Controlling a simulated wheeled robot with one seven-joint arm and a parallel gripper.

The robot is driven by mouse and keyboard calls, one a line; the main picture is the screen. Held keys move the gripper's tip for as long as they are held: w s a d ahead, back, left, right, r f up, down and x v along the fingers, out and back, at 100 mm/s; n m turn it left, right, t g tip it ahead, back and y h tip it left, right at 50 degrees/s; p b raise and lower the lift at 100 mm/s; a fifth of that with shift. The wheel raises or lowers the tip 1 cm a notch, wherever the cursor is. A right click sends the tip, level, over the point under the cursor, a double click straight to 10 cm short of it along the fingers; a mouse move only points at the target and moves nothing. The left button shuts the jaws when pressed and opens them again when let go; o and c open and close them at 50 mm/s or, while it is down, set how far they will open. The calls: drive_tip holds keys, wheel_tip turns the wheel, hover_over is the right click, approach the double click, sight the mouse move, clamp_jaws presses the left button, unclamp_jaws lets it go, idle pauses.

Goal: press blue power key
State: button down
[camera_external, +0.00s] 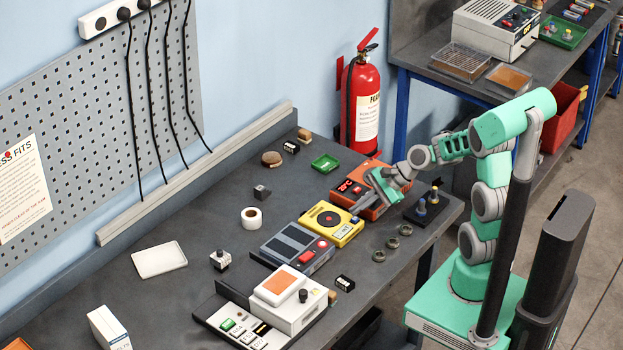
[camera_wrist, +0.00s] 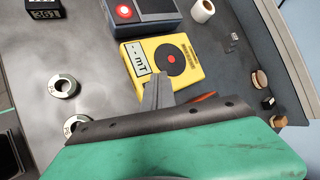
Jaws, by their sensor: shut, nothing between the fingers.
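My gripper (camera_external: 356,210) is shut and empty, with its fingertips at the right edge of the yellow device (camera_external: 332,224). In the wrist view the closed fingers (camera_wrist: 157,92) overlap the near edge of that device, beside its white label; I cannot tell whether they touch it. The device has a black disc with a red centre. An orange device (camera_external: 356,186) with a red display lies behind and partly under my gripper. No key that is clearly blue shows on these devices.
A grey device (camera_external: 292,247) with a red button adjoins the yellow one. A white device (camera_external: 288,300) with an orange pad stands nearer. Several grey rings (camera_external: 392,243) lie near the right bench edge.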

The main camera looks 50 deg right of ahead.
sight(358, 218)
idle(0.5)
drive_tip(key=shift+f, duration=0.45)
drive_tip(key=shift+f, duration=0.25)
idle(0.4)
drive_tip(key=shift+r+p, duration=0.75)
drive_tip(key=shift+p, duration=0.15)
wheel_tip(358, 218, up, 6)
drive_tip(key=p, duration=0.6)
drive_tip(key=shift+p, duration=0.35)
